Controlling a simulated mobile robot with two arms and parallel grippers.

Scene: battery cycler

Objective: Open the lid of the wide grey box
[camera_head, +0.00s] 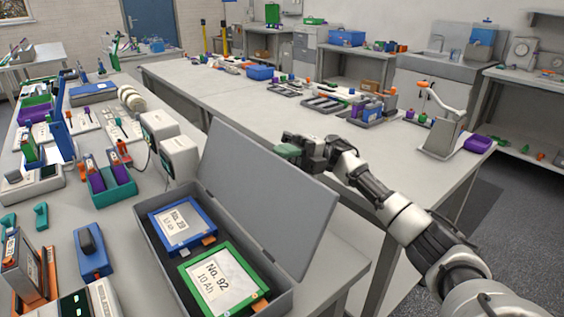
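The wide grey box (155,243) stands near the front edge of the left bench. Its lid (268,180) is up, leaning back on the box's right side. Inside lie a blue battery pack (181,228) labelled No. 29 and a green battery pack (222,283) labelled No. 92. My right gripper (288,149) is just beyond the lid's upper edge, to its right. Its greenish fingertips point left; I cannot tell whether they are apart, or whether they touch the lid. My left gripper is not in view.
White devices (178,158) stand right behind the box. A teal holder (113,184) and a blue block (91,254) are to its left, among several other items. A second long bench (300,125) runs behind, with an aisle between.

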